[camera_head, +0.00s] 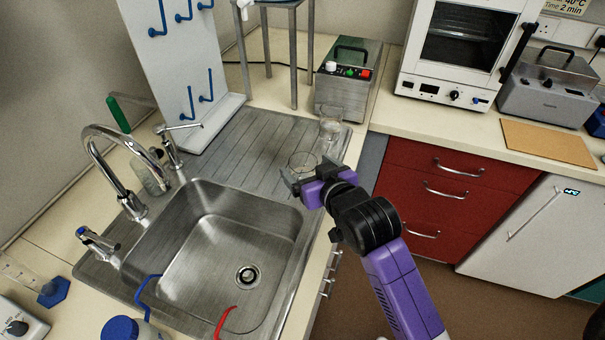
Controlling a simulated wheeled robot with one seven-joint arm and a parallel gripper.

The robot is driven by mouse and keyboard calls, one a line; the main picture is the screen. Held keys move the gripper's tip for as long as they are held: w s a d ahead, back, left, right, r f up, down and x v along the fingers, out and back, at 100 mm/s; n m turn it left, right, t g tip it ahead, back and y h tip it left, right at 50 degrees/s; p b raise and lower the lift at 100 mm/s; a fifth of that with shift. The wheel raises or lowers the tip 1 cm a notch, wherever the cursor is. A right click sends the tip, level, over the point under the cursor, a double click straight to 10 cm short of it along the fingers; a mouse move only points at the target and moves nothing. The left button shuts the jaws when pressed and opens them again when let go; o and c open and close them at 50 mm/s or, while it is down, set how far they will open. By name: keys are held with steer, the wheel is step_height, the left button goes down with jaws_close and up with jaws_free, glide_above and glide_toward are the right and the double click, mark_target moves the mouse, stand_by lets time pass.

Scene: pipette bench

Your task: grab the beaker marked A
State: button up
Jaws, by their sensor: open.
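A clear glass beaker (302,160) stands on the ridged steel drainboard, at the right end of the sink. A second clear glass vessel (330,128) stands a little farther back and right, near the metal box. No letter is readable on either, so I cannot tell which is marked A. My gripper (308,172) is open, low over the drainboard's right edge, with its fingers at the nearer beaker. The gripper hides the beaker's lower front. I cannot tell whether the fingers are around it or just in front of it.
The sink basin (215,258) with its chrome tap (107,165) lies left of my gripper. A metal box with a black handle (345,85) stands behind the glassware. A white peg board (183,75) rises at the back left.

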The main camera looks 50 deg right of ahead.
mark_target(298, 158)
steer(key=p+x, duration=0.1)
steer(key=x, duration=0.5)
steer(key=shift+w+d+f, duration=0.1)
steer(key=shift+w+d, duration=0.1)
steer(key=shift+w, duration=0.05)
steer(key=c, duration=1.5)
